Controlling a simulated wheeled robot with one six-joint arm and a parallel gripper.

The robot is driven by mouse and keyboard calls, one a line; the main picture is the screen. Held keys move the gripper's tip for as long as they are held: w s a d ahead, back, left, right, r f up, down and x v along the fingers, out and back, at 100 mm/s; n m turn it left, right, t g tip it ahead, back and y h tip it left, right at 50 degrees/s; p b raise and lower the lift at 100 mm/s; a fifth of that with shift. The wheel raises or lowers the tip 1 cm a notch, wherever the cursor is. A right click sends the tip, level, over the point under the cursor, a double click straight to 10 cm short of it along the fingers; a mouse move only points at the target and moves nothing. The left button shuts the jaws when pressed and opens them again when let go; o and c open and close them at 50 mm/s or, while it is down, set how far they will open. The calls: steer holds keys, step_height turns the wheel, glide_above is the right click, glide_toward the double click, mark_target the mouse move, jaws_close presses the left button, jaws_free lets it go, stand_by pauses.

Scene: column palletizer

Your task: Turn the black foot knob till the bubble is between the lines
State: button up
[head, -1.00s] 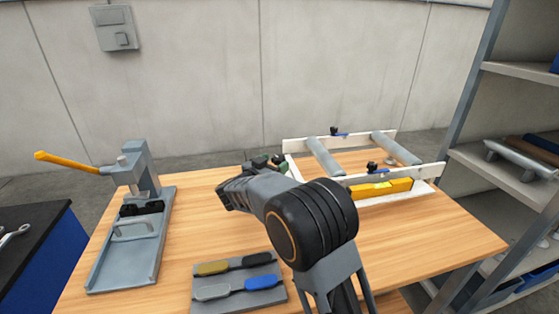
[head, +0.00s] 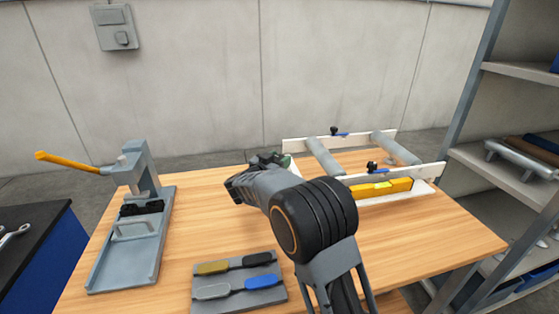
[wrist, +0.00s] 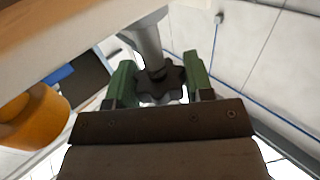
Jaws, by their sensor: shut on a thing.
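The black foot knob (wrist: 160,85) has a lobed rim and sits at the lower end of a grey post in the wrist view. My gripper (wrist: 160,82) has green fingers on both sides of the knob and is shut on it. In the head view my gripper (head: 268,161) is at the left end of the white roller frame (head: 293,145), and my arm hides the knob there. A yellow spirit level (head: 385,188) lies along the frame's near rail. Its vial is too small to read the bubble against the lines.
A grey press with a yellow lever (head: 68,162) stands at the table's left. A grey tray (head: 240,300) with several coloured-handled pieces lies in front. Shelving (head: 500,160) stands at the right. The table's front right is clear.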

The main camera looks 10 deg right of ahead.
steer(key=c, duration=0.3)
steer(key=n+t+y+b, duration=0.1)
steer(key=n+t+y, duration=0.2)
steer(key=y, duration=0.1)
steer(key=shift+f+b, duration=0.1)
steer(key=shift+b, duration=0.2)
steer(key=shift+n+t+y+b, duration=0.8)
steer(key=shift+n+y, duration=0.1)
steer(key=shift+y, duration=0.4)
steer(key=shift+n+t+y+b, duration=0.3)
steer(key=shift+n+y+b, duration=0.1)
steer(key=shift+n, duration=0.1)
